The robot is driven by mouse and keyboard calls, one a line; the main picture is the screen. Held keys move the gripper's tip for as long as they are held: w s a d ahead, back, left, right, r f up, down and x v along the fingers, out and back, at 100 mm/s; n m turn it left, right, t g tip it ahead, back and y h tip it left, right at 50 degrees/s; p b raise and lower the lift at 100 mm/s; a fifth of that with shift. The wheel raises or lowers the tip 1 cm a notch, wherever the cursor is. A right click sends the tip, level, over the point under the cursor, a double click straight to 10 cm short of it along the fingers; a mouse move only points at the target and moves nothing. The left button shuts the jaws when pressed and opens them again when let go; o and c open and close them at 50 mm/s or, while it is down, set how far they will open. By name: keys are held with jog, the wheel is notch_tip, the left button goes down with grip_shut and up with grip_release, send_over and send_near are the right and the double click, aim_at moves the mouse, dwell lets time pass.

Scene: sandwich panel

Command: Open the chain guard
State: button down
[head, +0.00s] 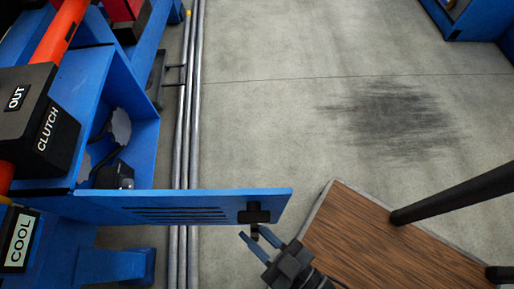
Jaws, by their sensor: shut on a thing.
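The chain guard (180,206) is a blue panel with dark slots, seen from above in the head view. It stands swung out to the right from the blue machine, and the compartment (131,160) behind it shows open. A black handle (254,213) is near the panel's right end. My gripper (255,236) is at the bottom centre, just below the handle, with its fingers shut on the handle's lower part. The exact contact at the fingertips is small and partly hidden.
A wooden-topped platform (390,240) with black rails lies right of my gripper. Grey pipes (187,100) run along the floor beside the machine. Black blocks marked CLUTCH (45,125) and COOL (20,240) are at left. The concrete floor (270,120) beyond the guard is clear.

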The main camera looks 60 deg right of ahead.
jog(key=shift+w+a, duration=0.2)
jog(key=shift+a, duration=0.25)
jog(key=c, duration=1.1)
grip_release()
jog(key=shift+d, duration=0.1)
jog(key=shift+s, duration=0.15)
jog(key=s, duration=0.2)
jog(key=s+a, duration=0.1)
jog(key=s, duration=0.4)
jog(key=shift+s+a+p, duration=0.15)
jog(key=shift+s+p, duration=0.15)
